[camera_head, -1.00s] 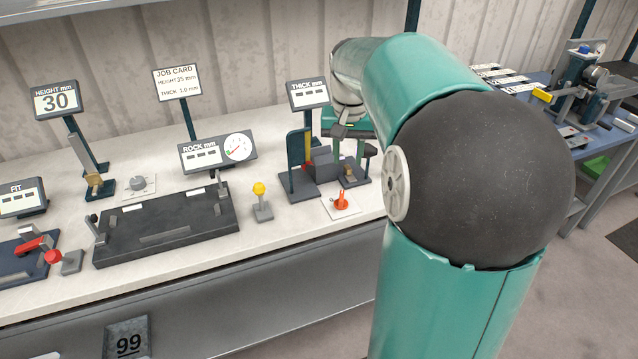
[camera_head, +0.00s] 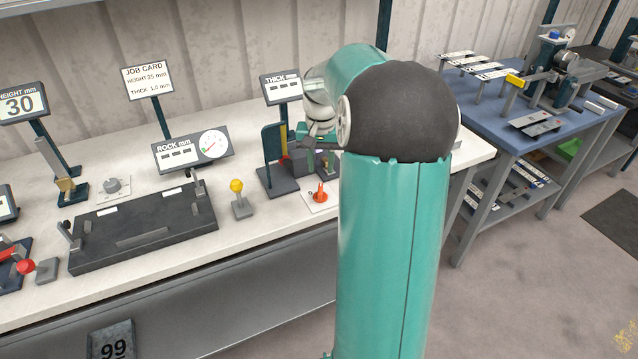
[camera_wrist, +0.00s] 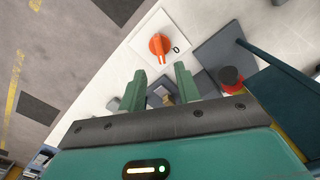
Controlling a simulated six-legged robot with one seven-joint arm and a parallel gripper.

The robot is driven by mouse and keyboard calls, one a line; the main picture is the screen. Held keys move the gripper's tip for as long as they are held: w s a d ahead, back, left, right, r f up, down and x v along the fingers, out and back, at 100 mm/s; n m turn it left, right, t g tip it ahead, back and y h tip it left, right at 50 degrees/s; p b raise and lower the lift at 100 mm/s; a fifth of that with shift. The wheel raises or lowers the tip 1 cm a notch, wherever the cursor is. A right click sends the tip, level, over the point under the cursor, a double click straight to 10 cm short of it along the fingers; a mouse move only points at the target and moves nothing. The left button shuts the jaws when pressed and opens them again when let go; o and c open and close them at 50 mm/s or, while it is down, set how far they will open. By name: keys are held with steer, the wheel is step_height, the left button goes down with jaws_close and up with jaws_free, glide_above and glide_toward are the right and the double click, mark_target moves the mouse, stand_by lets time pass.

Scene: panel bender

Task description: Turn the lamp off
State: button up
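No lamp can be made out in either view. An orange rotary knob (camera_head: 320,193) sits on a small white plate on the bench, and whether it belongs to the lamp I cannot tell. In the wrist view the knob (camera_wrist: 159,46) lies just beyond my fingertips, with a "0" mark on its right side. My gripper (camera_wrist: 160,86) is open and empty, its two green fingers apart. In the head view my gripper is over the thickness gauge behind the knob, partly hidden by my arm.
A yellow-ball lever (camera_head: 237,187) and a black rocker fixture (camera_head: 140,232) are to the left. A blue table (camera_head: 480,115) stands right.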

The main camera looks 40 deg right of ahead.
mark_target(321, 187)
step_height(321, 187, down, 7)
steer(key=shift+f, duration=0.1)
stand_by(0.3)
jaws_close()
